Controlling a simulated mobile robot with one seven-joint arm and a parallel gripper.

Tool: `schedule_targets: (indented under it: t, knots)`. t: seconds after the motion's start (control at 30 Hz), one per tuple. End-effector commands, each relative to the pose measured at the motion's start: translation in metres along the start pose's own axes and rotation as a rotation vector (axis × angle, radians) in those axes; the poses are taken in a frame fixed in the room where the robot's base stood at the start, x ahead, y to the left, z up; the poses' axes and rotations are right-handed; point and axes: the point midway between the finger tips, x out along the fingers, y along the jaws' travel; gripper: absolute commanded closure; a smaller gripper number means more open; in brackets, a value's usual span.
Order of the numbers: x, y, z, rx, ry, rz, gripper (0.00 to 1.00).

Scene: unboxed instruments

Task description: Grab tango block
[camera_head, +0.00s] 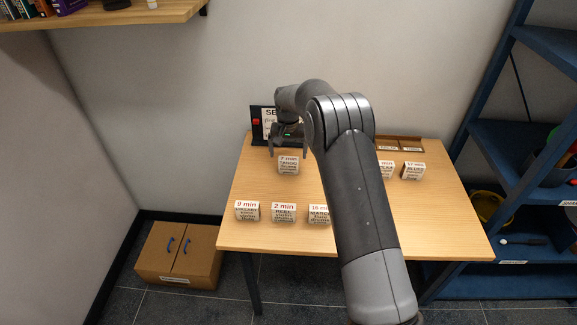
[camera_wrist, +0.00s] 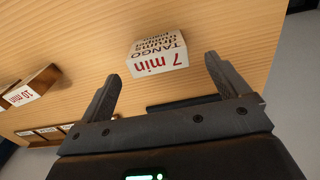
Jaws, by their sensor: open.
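The tango block (camera_head: 288,165) is a small white-labelled block reading "7 min TANGO", standing on the wooden table. In the wrist view the tango block (camera_wrist: 158,54) lies ahead of my gripper, near the space between the two finger tips and apart from both. My gripper (camera_head: 288,150) is open and empty, behind the block in the head view. Its two dark fingers also show in the wrist view (camera_wrist: 162,68). My arm hides part of the table's middle and right in the head view.
Similar blocks stand along the front edge: one "9 min" (camera_head: 247,210), one "2 min" (camera_head: 284,212) and one "16 min" (camera_head: 318,214). A "17 min" block (camera_head: 413,171) stands at right. A dark sign (camera_head: 257,125) and a slotted wooden tray (camera_head: 411,138) are at the back.

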Motion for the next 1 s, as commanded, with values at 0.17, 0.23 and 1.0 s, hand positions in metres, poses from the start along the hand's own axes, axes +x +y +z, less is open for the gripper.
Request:
schedule_targets:
  t: [0.17, 0.23, 1.0]
  knots:
    - [0.014, 0.001, 0.002, 0.000, -0.001, 0.000, 0.07]
    - [0.023, 0.001, 0.003, 0.000, -0.002, 0.001, 0.07]
    - [0.054, 0.002, 0.004, 0.000, 0.001, 0.000, 0.34]
